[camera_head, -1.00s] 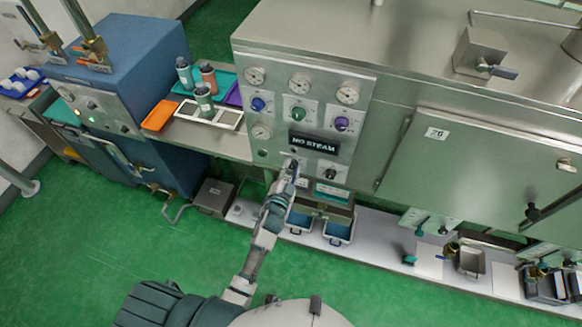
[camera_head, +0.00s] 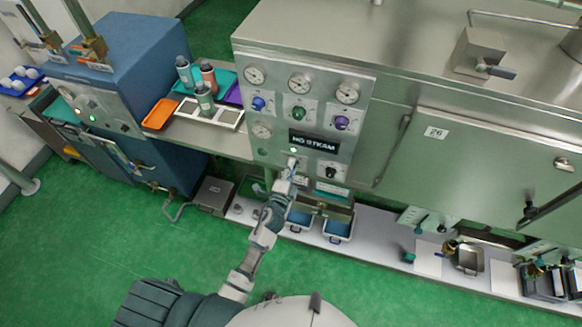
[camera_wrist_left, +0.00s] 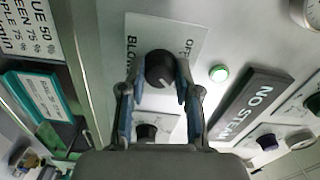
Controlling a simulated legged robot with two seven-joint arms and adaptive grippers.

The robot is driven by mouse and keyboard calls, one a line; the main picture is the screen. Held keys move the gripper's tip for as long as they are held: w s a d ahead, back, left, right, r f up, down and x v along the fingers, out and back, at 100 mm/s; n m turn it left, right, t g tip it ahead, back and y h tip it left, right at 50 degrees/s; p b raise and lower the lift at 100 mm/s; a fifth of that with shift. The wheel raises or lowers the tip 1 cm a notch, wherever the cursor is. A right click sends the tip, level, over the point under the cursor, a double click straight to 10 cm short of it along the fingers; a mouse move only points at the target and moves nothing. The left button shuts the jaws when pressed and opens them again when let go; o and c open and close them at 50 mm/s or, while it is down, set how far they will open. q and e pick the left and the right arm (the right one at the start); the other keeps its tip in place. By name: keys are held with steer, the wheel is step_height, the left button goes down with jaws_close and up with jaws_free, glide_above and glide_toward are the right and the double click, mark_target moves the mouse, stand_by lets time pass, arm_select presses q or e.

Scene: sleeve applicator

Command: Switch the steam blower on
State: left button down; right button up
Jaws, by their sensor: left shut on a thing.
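The steam blower knob (camera_wrist_left: 159,70) is a round black knob on a pale plate lettered "OFF" on one side and "BLOW..." on the other. In the left wrist view my left gripper (camera_wrist_left: 158,88) is shut on it, a finger on each side. Which label the knob points to is hard to tell. A green lamp (camera_wrist_left: 219,73) beside the plate is lit. In the head view the same gripper (camera_head: 290,168) reaches the steel control panel (camera_head: 275,95) below the "NO STEAM" sign (camera_head: 314,143). My right gripper is not in view.
A second black knob (camera_head: 331,172) sits right of the gripper. Gauges and coloured knobs fill the panel above. A side table with an orange tray (camera_head: 160,114) and bottles (camera_head: 204,98) stands left. The green floor in front is clear.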

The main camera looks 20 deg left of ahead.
arm_select(q)
steer(key=shift+f+m, duration=0.25)
steer(key=shift+m, duration=0.05)
steer(key=c, duration=1)
jaws_free()
steer(key=shift+o, duration=0.9)
steer(key=shift+d, duration=0.1)
steer(key=shift+r, duration=0.1)
steer(key=s, duration=1.2)
